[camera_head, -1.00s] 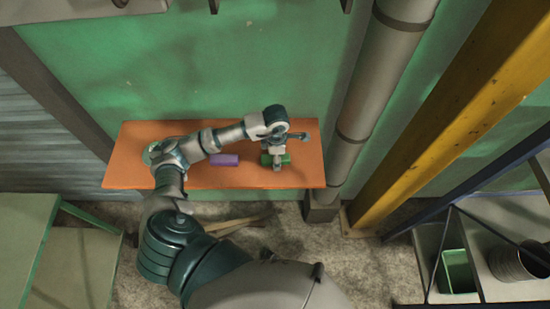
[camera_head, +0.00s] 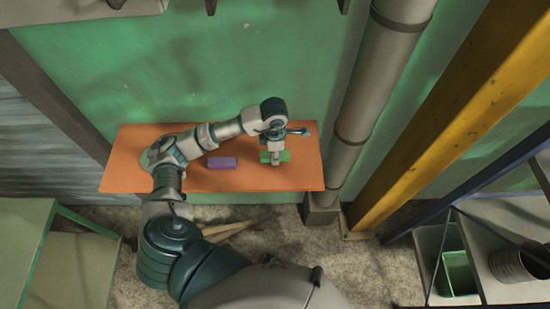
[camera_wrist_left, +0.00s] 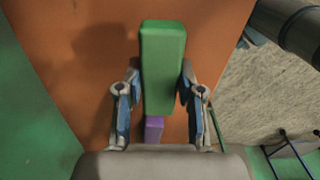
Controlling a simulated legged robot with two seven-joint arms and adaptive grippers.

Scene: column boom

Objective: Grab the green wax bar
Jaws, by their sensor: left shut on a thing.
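The green wax bar (camera_head: 284,156) is at the right part of the orange shelf (camera_head: 300,178) in the head view. My left gripper (camera_head: 275,158) is over it from above and shut on it. In the left wrist view the green wax bar (camera_wrist_left: 163,65) stands out between the two fingers of my left gripper (camera_wrist_left: 157,95), which press on its sides. Whether the bar touches the shelf cannot be told. My right gripper is not in view.
A purple block (camera_head: 222,163) lies on the shelf left of the green bar. A grey pipe (camera_head: 365,100) runs just right of the shelf, with a yellow beam (camera_head: 460,120) beyond. A green wall (camera_head: 200,70) is behind.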

